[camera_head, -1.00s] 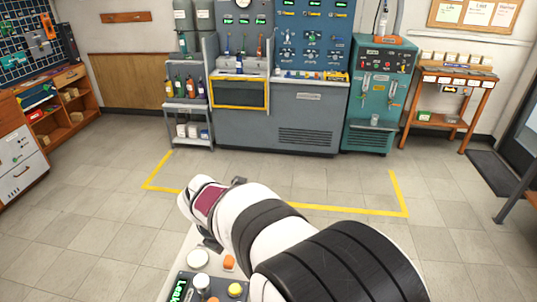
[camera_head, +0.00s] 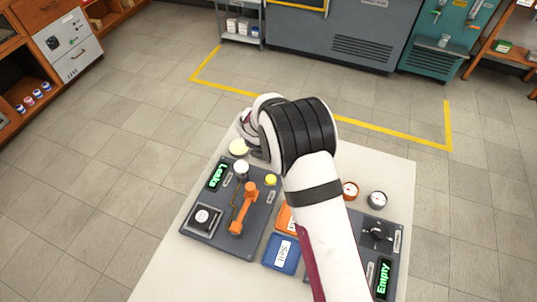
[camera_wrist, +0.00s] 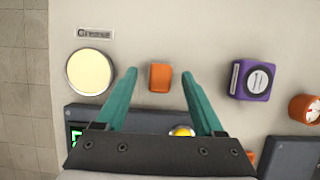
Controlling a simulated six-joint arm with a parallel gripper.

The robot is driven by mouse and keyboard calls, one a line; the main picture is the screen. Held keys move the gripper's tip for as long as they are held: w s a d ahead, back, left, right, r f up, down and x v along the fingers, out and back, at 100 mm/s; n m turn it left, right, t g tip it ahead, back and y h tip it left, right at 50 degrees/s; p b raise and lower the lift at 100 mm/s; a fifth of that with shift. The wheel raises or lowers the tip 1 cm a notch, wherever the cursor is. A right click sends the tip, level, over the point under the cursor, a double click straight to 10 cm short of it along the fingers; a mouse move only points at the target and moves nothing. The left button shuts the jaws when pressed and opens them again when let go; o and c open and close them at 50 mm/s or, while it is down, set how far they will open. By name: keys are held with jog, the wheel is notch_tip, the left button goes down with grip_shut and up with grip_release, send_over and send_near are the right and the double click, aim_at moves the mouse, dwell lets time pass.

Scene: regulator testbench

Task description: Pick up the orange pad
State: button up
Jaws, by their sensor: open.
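A small orange pad (camera_wrist: 160,78) with rounded corners lies on the pale bench top in the wrist view. It shows between the tips of the two teal fingers of my gripper (camera_wrist: 160,73). The fingers are apart and hold nothing. Whether the fingertips are at the pad's height cannot be told. In the head view my arm hides this pad and the fingers. A flat orange square (camera_head: 284,218) also shows there, partly behind my arm.
A cream dish (camera_wrist: 90,71) labelled Grease lies left of the pad, a purple block (camera_wrist: 252,79) to its right. A dark panel (camera_head: 232,208) carries an orange lever (camera_head: 243,209) and knobs. A blue square (camera_head: 282,253) lies beside it. Floor shows beyond the bench's left edge.

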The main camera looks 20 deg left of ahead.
grip_shut()
dwell(0.4)
notch_tip(320, 180, up, 4)
jog(key=shift+r, duration=0.2)
jog(key=d+r, duration=0.6)
jog(key=d, duration=0.5)
jog(key=shift+w+d+r, duration=0.2)
jog(key=shift+d+r, duration=0.15)
jog(key=c, duration=0.7)
grip_release()
grip_shut()
